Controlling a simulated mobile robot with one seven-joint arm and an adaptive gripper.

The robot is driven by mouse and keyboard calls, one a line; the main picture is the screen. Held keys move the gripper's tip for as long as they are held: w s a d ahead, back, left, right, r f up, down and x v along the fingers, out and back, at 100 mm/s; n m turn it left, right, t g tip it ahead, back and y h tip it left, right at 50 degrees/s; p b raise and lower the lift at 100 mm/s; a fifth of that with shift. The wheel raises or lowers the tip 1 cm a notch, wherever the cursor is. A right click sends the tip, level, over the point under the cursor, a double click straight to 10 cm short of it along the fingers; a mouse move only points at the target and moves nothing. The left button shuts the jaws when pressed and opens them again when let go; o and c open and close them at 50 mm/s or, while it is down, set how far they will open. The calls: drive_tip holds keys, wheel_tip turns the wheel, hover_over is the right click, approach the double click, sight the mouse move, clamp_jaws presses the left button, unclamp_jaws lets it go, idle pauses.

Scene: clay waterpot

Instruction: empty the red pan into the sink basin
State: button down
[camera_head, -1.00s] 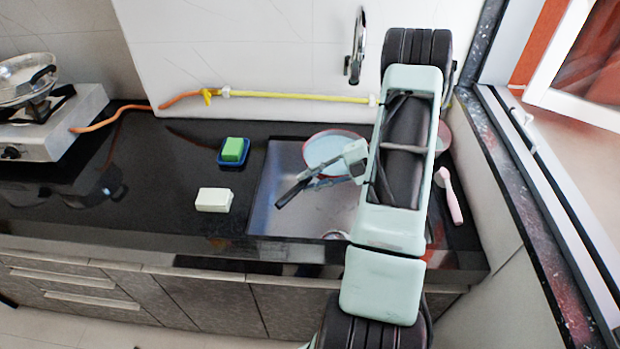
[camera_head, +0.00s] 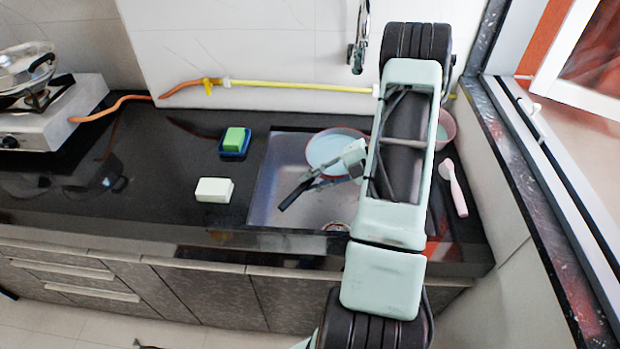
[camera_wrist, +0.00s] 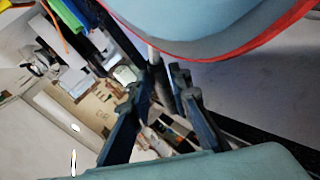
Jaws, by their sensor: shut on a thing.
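The red pan (camera_head: 333,148) shows as a round dish with a red rim and pale blue inside, above the back part of the sink basin (camera_head: 270,205). My arm hides its right edge. My gripper (camera_head: 318,182) is beside the pan's front, over the basin. In the wrist view, the pan (camera_wrist: 215,35) fills the top, its red rim crossing to the right. My gripper's dark fingers (camera_wrist: 158,90) close around a narrow pale handle at the pan's edge. I cannot tell the pan's exact tilt or what is in it.
A tap (camera_head: 358,45) hangs on the wall behind the basin. A green sponge on a blue dish (camera_head: 235,141) and a white block (camera_head: 214,190) lie left of it. A pink brush (camera_head: 454,188) and pink bowl (camera_head: 446,130) are at right, by the window wall. A stove (camera_head: 50,120) stands far left.

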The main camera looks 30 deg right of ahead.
drive_tip(key=shift+a+f+h, duration=0.1)
drive_tip(key=shift+f+h, duration=0.1)
drive_tip(key=shift+h, duration=0.2)
drive_tip(key=shift+f+p, duration=0.1)
drive_tip(key=shift+p, duration=0.25)
drive_tip(key=shift+a+f+n+g+h, duration=0.1)
drive_tip(key=shift+f+n+g+h, duration=0.2)
drive_tip(key=shift+h, duration=0.4)
drive_tip(key=shift+f, duration=0.1)
idle(0.4)
drive_tip(key=shift+f+h+p, duration=0.25)
drive_tip(key=shift+h+p, duration=0.05)
drive_tip(key=shift+h, duration=0.1)
drive_tip(key=shift+f, duration=0.1)
drive_tip(key=shift+h, duration=0.3)
drive_tip(key=shift+f+n+h, duration=0.3)
drive_tip(key=shift+f+h, duration=0.1)
drive_tip(key=shift+h, duration=0.2)
idle(0.6)
